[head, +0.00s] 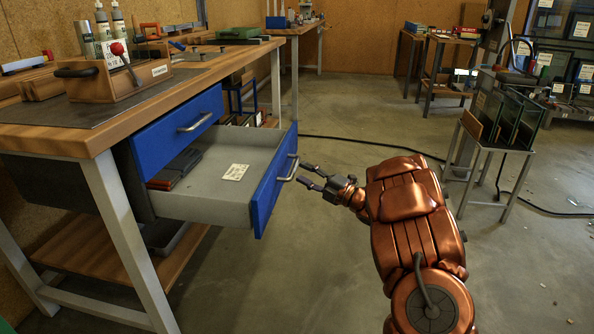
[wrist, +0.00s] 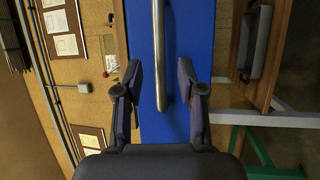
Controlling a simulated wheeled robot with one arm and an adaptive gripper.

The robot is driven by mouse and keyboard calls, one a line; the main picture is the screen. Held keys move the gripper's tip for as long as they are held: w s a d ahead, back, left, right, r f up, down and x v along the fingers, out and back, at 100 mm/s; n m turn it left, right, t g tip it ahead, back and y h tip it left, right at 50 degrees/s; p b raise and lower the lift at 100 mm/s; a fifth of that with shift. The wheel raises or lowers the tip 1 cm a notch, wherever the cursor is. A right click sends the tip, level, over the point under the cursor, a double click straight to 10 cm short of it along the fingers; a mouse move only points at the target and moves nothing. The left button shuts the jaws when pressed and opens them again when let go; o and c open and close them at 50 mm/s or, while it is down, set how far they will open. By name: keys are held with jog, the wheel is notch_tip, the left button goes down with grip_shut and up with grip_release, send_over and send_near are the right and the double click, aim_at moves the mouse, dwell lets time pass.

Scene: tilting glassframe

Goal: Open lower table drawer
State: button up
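The lower table drawer (head: 225,175) is pulled out from the workbench, with a blue front (head: 270,195) and a grey inside. A dark flat case and a white label lie in it. Its metal bar handle (head: 290,168) also shows in the wrist view (wrist: 158,60). My gripper (head: 309,176) is just right of the handle. In the wrist view my gripper (wrist: 160,85) is open, with the lower end of the handle between its two fingers and a gap on both sides. The upper drawer (head: 180,128) is shut.
The workbench top (head: 150,85) holds a wooden tool holder and bottles. A small stand with dark panels (head: 510,120) is at the right. A black cable (head: 365,142) lies on the floor. The floor right of the drawer is clear around my arm.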

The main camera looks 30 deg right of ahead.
jog(key=v, duration=0.7)
jog(key=shift+s, duration=0.35)
jog(key=shift+d, duration=0.15)
jog(key=shift+w, duration=0.1)
jog(key=w+d+r+m+g+h+p, duration=0.1)
jog(key=w+d+r+m+h+p, duration=0.15)
jog(key=r+h+p, duration=0.35)
jog(key=w+d+r+m+h+p, duration=0.2)
jog(key=w+r+m+h+p, duration=0.15)
jog(key=r, duration=0.35)
jog(key=s+a+r+m+g+h+p, duration=0.1)
jog(key=s+r+m+g+h+p, duration=0.2)
jog(key=s+r+m+p, duration=0.35)
jog(key=s+a+r+m+g+h+p, duration=0.1)
jog(key=s+r+m+g+h+p, duration=0.3)
jog(key=r+p, duration=0.4)
jog(key=s+a+r+m+g+y+p, duration=0.2)
jog(key=s+a+p, duration=0.3)
jog(key=s+a, duration=0.5)
jog(key=s+a+r+m+g+y+p, duration=0.2)
jog(key=s+a+r+g+p, duration=0.3)
jog(key=s+a, duration=0.5)
jog(key=s+a+r+m+g+y+p, duration=0.2)
jog(key=s+a+p, duration=0.4)
jog(key=s, duration=0.9)
jog(key=a+r+g+y, duration=0.1)
jog(key=a+g, duration=0.1)
jog(key=a, duration=0.1)
jog(key=shift+a+r+p, duration=0.35)
jog(key=shift+a, duration=0.05)
